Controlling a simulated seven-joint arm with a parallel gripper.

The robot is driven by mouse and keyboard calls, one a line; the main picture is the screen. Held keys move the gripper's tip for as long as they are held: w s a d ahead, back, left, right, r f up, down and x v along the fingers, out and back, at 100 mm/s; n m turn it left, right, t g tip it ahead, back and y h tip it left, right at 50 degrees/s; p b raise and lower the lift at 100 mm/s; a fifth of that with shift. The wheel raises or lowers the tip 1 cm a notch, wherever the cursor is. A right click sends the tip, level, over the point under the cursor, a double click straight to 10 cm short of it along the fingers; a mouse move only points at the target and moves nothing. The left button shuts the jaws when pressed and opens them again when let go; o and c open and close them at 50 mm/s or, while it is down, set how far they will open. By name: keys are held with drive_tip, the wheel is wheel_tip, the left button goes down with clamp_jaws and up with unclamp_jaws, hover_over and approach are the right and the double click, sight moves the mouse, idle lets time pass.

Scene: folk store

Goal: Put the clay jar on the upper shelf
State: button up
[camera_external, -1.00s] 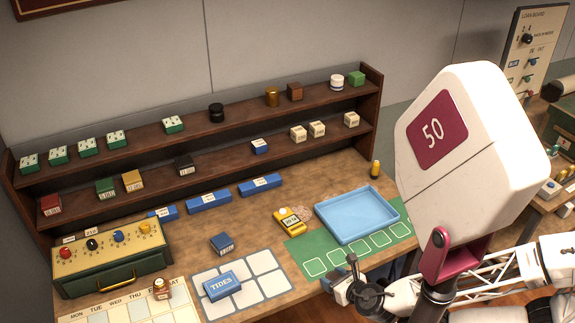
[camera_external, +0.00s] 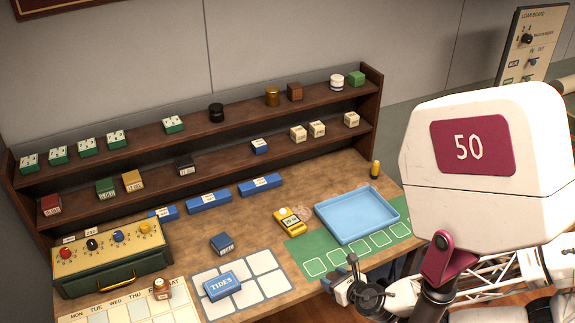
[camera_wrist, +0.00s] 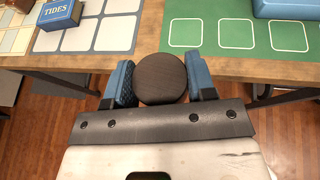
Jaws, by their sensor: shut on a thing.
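My gripper (camera_wrist: 161,85) is shut on a dark brown round thing (camera_wrist: 160,78), seen from its top in the wrist view between the blue finger pads. It looks like the clay jar, but its sides are hidden. In the external view my gripper (camera_external: 341,276) is low at the front edge of the table, in front of the green mat, and what it holds is hard to make out. The upper shelf (camera_external: 245,110) is at the back, above the lower shelf, well away from my gripper.
A blue tray (camera_external: 357,240) and a blue TIDES box (camera_external: 222,286) are on the table.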

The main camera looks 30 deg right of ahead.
drive_tip(key=shift+w+r, duration=0.15)
drive_tip(key=shift+w+a+r, duration=0.25)
drive_tip(key=shift+w+r, duration=0.1)
drive_tip(key=shift+w, duration=0.05)
drive_tip(key=w+d+r+y, duration=0.1)
drive_tip(key=w+d+r, duration=0.1)
drive_tip(key=w+r, duration=1.9)
drive_tip(key=w+d+r+n+y, duration=0.1)
drive_tip(key=w+d+r, duration=0.6)
drive_tip(key=w+d, duration=0.3)
drive_tip(key=w+d+r+n, duration=0.1)
drive_tip(key=w+d+r, duration=0.7)
drive_tip(key=w+d, duration=0.2)
drive_tip(key=shift+w+d+r+g+y, duration=0.2)
drive_tip(key=shift+d+g+y, duration=0.2)
drive_tip(key=shift+d, duration=0.7)
drive_tip(key=w, duration=0.5)
drive_tip(key=w+d+f, duration=0.1)
drive_tip(key=w, duration=0.4)
drive_tip(key=w+d, duration=0.1)
drive_tip(key=w, duration=0.4)
drive_tip(key=shift+w+d+f, duration=0.1)
drive_tip(key=shift+w+f, duration=0.15)
drive_tip(key=shift+w, duration=0.15)
